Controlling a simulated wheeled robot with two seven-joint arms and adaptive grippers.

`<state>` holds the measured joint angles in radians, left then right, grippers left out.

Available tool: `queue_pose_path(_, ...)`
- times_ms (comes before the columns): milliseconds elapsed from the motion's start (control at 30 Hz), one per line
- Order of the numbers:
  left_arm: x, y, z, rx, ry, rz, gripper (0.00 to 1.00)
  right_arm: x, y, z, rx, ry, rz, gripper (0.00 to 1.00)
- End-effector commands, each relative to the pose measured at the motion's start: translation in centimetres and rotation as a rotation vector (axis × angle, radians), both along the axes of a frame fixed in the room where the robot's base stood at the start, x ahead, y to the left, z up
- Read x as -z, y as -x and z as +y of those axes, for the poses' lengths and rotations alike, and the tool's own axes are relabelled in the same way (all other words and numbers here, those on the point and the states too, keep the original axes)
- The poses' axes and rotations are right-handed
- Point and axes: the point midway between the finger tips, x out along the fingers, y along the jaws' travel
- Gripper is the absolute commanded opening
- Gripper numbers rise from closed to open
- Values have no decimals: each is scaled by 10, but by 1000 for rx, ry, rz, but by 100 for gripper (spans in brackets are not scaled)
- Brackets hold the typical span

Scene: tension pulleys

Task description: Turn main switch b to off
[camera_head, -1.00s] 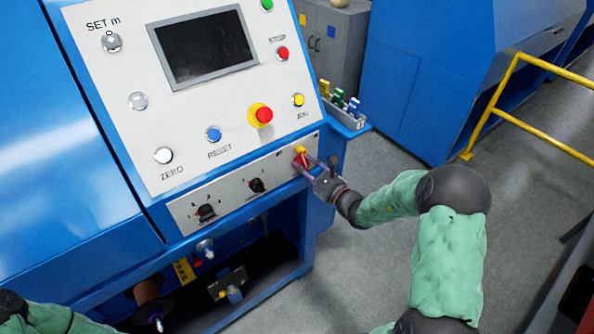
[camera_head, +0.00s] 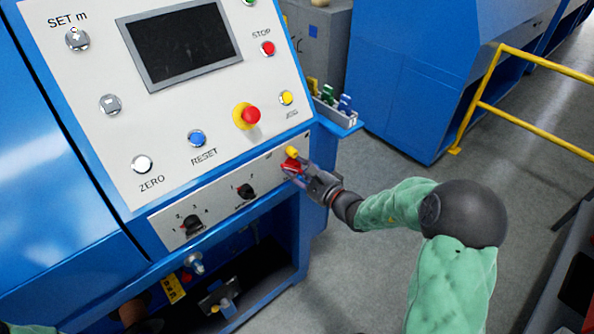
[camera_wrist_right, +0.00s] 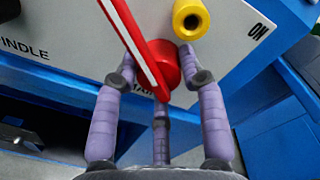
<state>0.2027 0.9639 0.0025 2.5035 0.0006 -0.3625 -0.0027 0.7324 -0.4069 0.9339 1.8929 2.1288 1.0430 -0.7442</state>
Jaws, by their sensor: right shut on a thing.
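Main switch b (camera_head: 290,168) is the red switch at the right end of the panel's lower strip, below a small yellow cylinder (camera_head: 291,151). In the right wrist view its red lever (camera_wrist_right: 136,45) slants from upper left down to the round red hub. My right gripper (camera_head: 304,174) reaches it from the right, with its fingers (camera_wrist_right: 157,82) around the hub and lever, shut on the switch. The right finger's tip is close to the yellow cylinder (camera_wrist_right: 190,19). An "ON" label is right of the cylinder; the label below the hub is partly hidden. My left gripper is not visible.
Two black rotary knobs (camera_head: 192,224) (camera_head: 245,191) sit left on the same strip. Above are a red mushroom button (camera_head: 250,115), several push buttons and a dark screen (camera_head: 180,45). A yellow railing (camera_head: 478,103) stands at right; the grey floor between is open.

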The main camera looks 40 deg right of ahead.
Motion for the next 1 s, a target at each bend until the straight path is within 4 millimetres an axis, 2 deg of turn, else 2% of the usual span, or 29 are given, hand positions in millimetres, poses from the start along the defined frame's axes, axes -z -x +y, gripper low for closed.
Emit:
queue_pose_path(333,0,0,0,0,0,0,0,3,0,0,2,4,8,0)
queue_pose_path(367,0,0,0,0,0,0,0,3,0,0,2,4,8,50)
queue_pose_path(400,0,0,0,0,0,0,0,3,0,0,1,4,7,61)
queue_pose_path(433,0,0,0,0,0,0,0,2,0,0,1,4,7,65)
queue_pose_path(800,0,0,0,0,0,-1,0,0,2,-1,1,3,2,65)
queue_pose_path(1000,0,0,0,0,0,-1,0,-1,26,-4,5,6,3,65)
